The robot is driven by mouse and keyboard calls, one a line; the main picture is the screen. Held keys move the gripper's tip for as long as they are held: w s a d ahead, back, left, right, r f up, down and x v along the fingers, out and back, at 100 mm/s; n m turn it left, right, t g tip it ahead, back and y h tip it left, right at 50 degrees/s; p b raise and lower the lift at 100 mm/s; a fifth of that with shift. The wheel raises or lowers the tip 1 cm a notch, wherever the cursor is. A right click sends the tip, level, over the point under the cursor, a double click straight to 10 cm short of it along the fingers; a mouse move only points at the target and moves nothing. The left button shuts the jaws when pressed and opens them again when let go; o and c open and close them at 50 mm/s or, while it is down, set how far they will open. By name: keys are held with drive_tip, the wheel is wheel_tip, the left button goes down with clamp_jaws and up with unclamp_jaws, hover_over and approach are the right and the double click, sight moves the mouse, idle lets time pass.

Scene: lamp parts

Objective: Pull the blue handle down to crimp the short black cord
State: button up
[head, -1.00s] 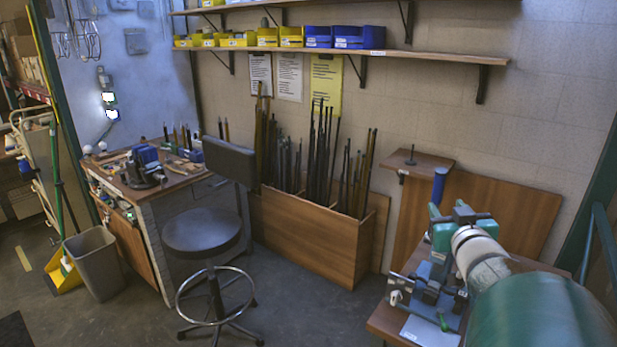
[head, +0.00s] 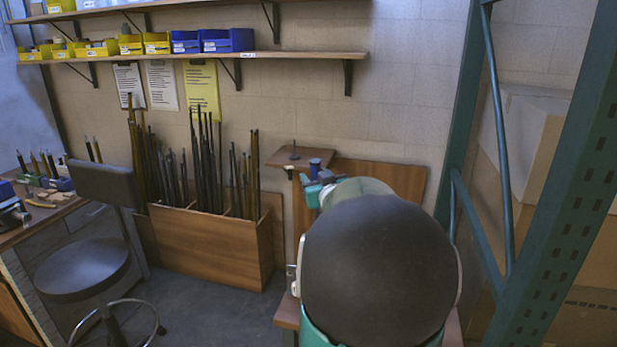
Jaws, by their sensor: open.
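The blue handle (head: 315,168) stands upright by the small wooden shelf, and only its top part shows in the head view. My gripper (head: 316,184) is a teal part right at the handle, with its jaws apart. I cannot tell whether the handle is between the fingers or behind them. My own arm, with a large dark round link, hides most of the gripper and nearly all of the crimping tool. The short black cord cannot be seen.
A wooden bench (head: 285,314) lies mostly under my arm. Left of it are a bin of dark rods (head: 208,240) and a round stool (head: 82,267). A green rack post (head: 550,190) stands at the right. The floor between stool and bench is clear.

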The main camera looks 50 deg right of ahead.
drive_tip(key=shift+w+d, duration=0.3)
drive_tip(key=shift+w, duration=0.05)
clamp_jaws()
